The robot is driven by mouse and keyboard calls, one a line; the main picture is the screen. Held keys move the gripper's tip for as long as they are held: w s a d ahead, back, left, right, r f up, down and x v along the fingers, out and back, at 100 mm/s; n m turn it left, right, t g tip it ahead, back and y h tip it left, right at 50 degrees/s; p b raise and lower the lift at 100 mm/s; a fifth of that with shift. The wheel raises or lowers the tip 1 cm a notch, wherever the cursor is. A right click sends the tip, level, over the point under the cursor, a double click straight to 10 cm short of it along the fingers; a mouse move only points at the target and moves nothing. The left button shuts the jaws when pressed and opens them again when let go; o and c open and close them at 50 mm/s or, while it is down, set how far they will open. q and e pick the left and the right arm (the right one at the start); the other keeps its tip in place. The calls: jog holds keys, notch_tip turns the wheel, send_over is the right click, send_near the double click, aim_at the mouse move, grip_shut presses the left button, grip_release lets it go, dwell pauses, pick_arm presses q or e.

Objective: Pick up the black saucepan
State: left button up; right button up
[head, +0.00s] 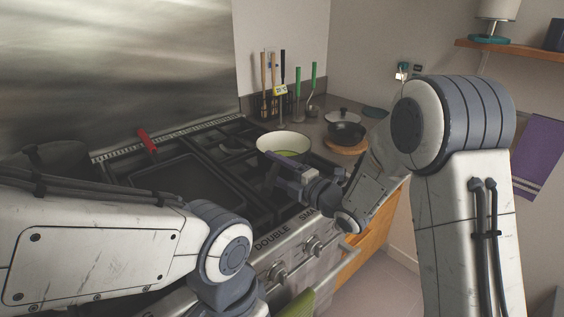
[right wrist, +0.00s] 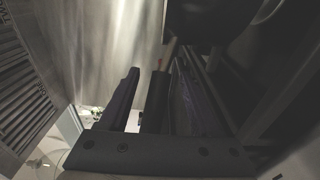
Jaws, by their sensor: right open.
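A round pan (head: 284,141) with a pale inside and something green in it sits on the stove's front right area. A dark pan (head: 345,133) stands on a round wooden board on the counter further right. I cannot tell for sure which is the black saucepan. My right gripper (head: 277,176) is open at the near side of the pale-inside pan. In the right wrist view, a dark bar like a handle (right wrist: 157,100) shows between the fingers, and a dark rounded shape (right wrist: 208,18) is above. Contact cannot be told. My left gripper is out of view.
A black griddle pan (head: 170,178) with a red handle lies on the stove's left. A utensil rack (head: 284,104) stands at the back, and a lid (head: 343,115) lies behind the dark pan. Knobs (head: 313,246) line the stove front. A shelf (head: 520,50) is at upper right.

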jog(key=shift+x, duration=1.4)
grip_shut()
jog(key=shift+r, duration=0.2)
